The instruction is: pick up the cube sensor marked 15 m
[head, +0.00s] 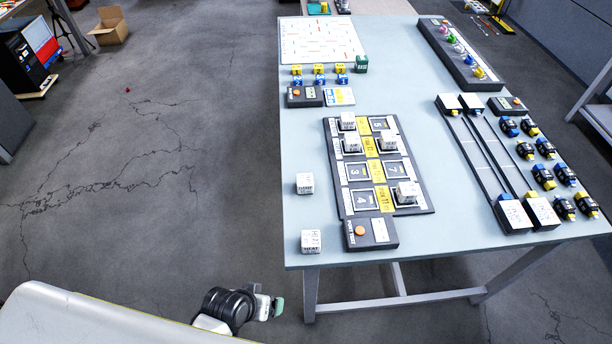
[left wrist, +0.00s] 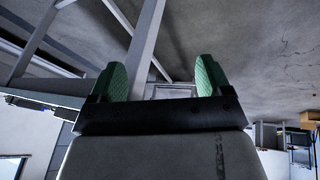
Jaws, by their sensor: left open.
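Several white cube sensors with dark print are on the table. One cube (head: 305,184) stands on bare table left of the dark numbered board (head: 338,190). Another cube (head: 311,242), its print resembling "HEAT", stands near the front left corner. Other cubes sit on the board: at the back left (head: 347,121), below that (head: 352,145), at the right (head: 388,141) and at the front right (head: 406,193). I cannot read which is marked 15 m. My left gripper (head: 277,306) is beyond the table's front left corner, apart from all cubes. Its green fingers (left wrist: 160,82) are open and empty.
A control box (head: 371,234) adjoins the board's front. Rails (head: 490,160) and several black sensors (head: 543,178) fill the right. A white sheet (head: 320,40) lies at the back.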

